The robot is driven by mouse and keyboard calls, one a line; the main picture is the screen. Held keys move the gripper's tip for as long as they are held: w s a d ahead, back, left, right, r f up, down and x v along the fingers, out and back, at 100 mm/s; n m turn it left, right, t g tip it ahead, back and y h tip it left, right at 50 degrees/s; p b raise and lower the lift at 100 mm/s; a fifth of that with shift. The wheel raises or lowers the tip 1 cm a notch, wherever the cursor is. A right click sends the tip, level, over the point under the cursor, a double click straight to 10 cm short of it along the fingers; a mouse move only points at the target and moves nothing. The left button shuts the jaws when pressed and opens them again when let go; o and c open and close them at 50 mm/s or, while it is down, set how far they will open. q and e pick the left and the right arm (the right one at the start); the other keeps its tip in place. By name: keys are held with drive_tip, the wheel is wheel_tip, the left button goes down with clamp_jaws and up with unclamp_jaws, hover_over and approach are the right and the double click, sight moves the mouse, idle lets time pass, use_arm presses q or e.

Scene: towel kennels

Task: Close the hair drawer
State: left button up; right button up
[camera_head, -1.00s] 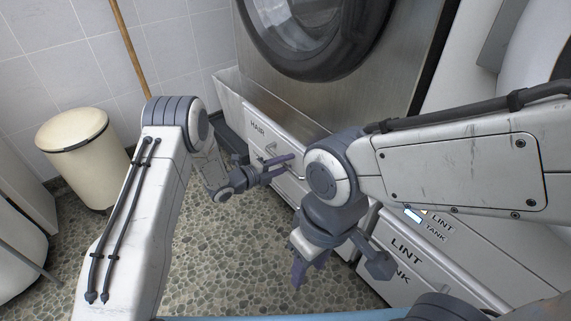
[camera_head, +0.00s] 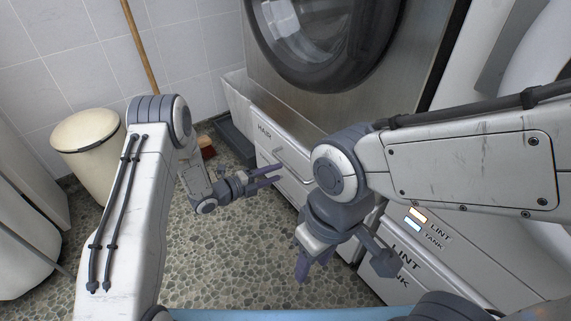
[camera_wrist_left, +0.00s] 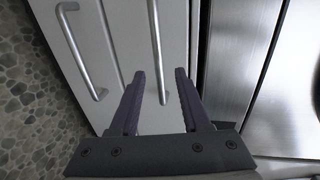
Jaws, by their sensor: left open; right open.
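The hair drawer (camera_head: 262,118) has a white front labelled HAIR, low under the round-doored machine. Its bar handle (camera_head: 292,168) shows just ahead of my left gripper. My left gripper (camera_head: 279,175) is open and empty, with its fingers pointing at the drawer front. In the left wrist view, one bar handle (camera_wrist_left: 156,45) lines up between the open fingers (camera_wrist_left: 160,100), and a second handle (camera_wrist_left: 78,52) is to the left. I cannot tell whether the fingers touch anything. My right gripper (camera_head: 313,266) is open and empty, pointing down, away from the drawer. My right arm hides part of the drawer front.
The machine (camera_head: 340,110) stands above the drawer. The lint tank unit (camera_head: 403,262) is at the lower right. A cream bin (camera_head: 90,165) and a brush (camera_head: 206,147) with a wooden pole (camera_head: 140,45) stand at the left. The pebbled floor (camera_head: 225,260) is clear in the middle.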

use_arm(q)
drive_tip(key=shift+p+v, duration=0.45)
drive_tip(key=shift+v, duration=1.3)
drive_tip(key=shift+d, duration=0.1)
wheel_tip(320, 180, up, 9)
drive_tip(key=w+d+n+y+p, duration=0.2)
drive_tip(key=d+n+y+p, duration=0.1)
drive_tip(key=n+y+p, duration=0.15)
drive_tip(key=s+r+n+g+y+p, duration=0.25)
drive_tip(key=s+r+n+y, duration=0.3)
drive_tip(key=r, duration=0.45)
drive_tip(key=s+a+r+n+g+y+p, duration=0.1)
drive_tip(key=s+r+n+g+p, duration=0.45)
drive_tip(key=s, duration=1.05)
drive_tip(key=s+a+r+n+g+y+p, duration=0.15)
drive_tip(key=s+r+n, duration=0.45)
drive_tip(key=s+r, duration=0.7)
wheel_tip(320, 180, up, 33)
drive_tip(key=s+p, duration=0.2)
drive_tip(key=p, duration=3.5)
drive_tip(key=shift+d+h, duration=0.25)
drive_tip(key=shift+h, duration=0.2)
drive_tip(key=shift+s, duration=0.1)
